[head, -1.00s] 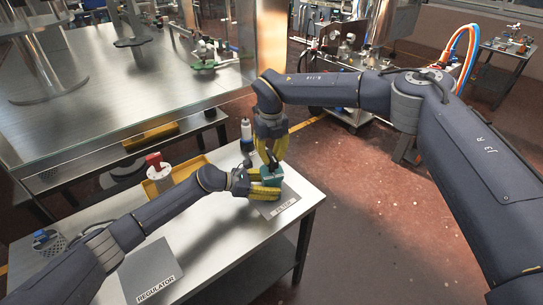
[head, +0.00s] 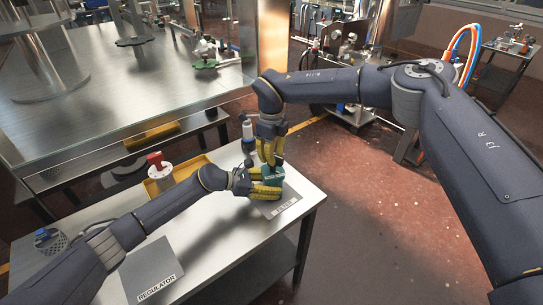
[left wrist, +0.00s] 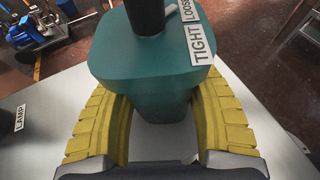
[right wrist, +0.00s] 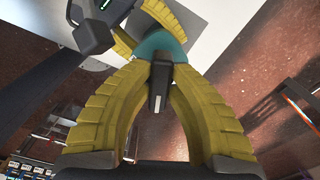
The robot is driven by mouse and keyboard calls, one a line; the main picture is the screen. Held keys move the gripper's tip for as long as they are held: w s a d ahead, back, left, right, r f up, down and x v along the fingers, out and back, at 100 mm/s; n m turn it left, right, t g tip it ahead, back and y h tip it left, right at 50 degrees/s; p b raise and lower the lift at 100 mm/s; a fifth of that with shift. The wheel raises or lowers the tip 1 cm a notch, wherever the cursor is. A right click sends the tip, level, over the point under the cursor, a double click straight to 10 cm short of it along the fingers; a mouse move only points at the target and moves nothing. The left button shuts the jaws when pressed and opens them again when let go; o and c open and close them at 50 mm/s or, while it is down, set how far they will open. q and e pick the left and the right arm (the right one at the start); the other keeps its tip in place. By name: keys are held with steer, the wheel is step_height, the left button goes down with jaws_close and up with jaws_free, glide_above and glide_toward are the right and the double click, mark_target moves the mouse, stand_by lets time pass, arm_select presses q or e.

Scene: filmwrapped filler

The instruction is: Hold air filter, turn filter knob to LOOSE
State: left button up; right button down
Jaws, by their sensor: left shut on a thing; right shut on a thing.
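The air filter (left wrist: 150,75) is a teal block with rounded corners, upright on the bench; it also shows in the head view (head: 273,178). My left gripper (left wrist: 150,115) is shut around its body from the side, with a yellow finger on each side. The black knob (right wrist: 159,85) rises from the filter's top, and my right gripper (right wrist: 160,80) is shut on it from above. In the left wrist view, TIGHT (left wrist: 203,45) and LOOSE (left wrist: 189,14) labels sit on the filter's top edge. A small grey pointer (left wrist: 171,12) by the knob lies near the LOOSE label.
The steel bench (head: 215,235) carries a grey REGULATOR plate (head: 152,268), a yellow tray (head: 178,172) with a red-topped part, and a bottle (head: 247,132) behind my right gripper. A LAMP label (left wrist: 19,118) shows in the left wrist view. The bench's front middle is clear.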

stand_by(0.5)
steer(key=c, duration=1.3)
jaws_free()
step_height(320, 180, up, 12)
arm_select(q)
steer(key=o, duration=1.4)
